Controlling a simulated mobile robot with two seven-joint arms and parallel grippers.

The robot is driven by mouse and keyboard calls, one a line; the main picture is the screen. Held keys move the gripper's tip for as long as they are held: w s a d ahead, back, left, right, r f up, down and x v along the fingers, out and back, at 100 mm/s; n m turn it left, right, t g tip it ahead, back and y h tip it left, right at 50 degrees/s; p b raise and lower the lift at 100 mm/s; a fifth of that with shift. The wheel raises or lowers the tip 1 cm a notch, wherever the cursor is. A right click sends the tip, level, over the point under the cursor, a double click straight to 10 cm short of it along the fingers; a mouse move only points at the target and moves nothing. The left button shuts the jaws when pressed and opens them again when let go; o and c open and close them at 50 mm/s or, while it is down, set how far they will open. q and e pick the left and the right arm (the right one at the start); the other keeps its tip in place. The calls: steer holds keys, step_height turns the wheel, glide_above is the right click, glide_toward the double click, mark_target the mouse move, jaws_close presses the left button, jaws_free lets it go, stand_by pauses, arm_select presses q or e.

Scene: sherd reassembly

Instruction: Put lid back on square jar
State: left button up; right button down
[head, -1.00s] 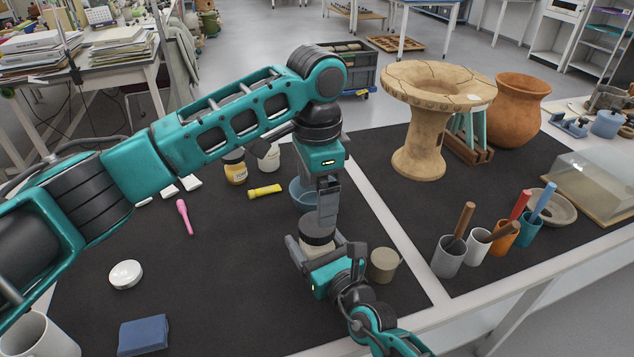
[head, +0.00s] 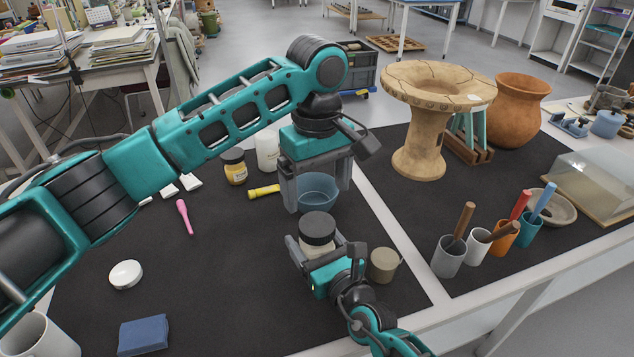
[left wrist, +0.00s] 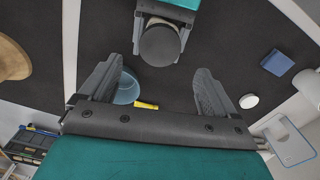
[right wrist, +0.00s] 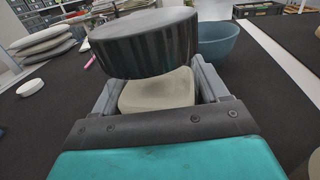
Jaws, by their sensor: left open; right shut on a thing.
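The square jar (right wrist: 157,92) is pale and stands between the fingers of my right gripper (head: 321,252), which is shut on it. The dark ribbed lid (head: 317,226) is on top of the jar, with no clear gap between them. In the right wrist view the lid (right wrist: 145,45) looks slightly tilted and hides the jar's mouth, so I cannot tell whether it is fully seated. My left gripper (head: 318,194) is open and empty above and beyond the lid. In the left wrist view the lid (left wrist: 160,46) shows between and beyond the open fingers.
A blue bowl (head: 318,190) stands just behind the jar. A beige pot (head: 384,265) is close to the right gripper. A yellow tube (head: 263,191), a yellow-labelled jar (head: 235,168) and a white lid (head: 125,273) lie left. The mat's front left is mostly clear.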

mark_target(317, 224)
arm_select(q)
steer(key=shift+n, duration=0.9)
steer(key=shift+f, duration=4)
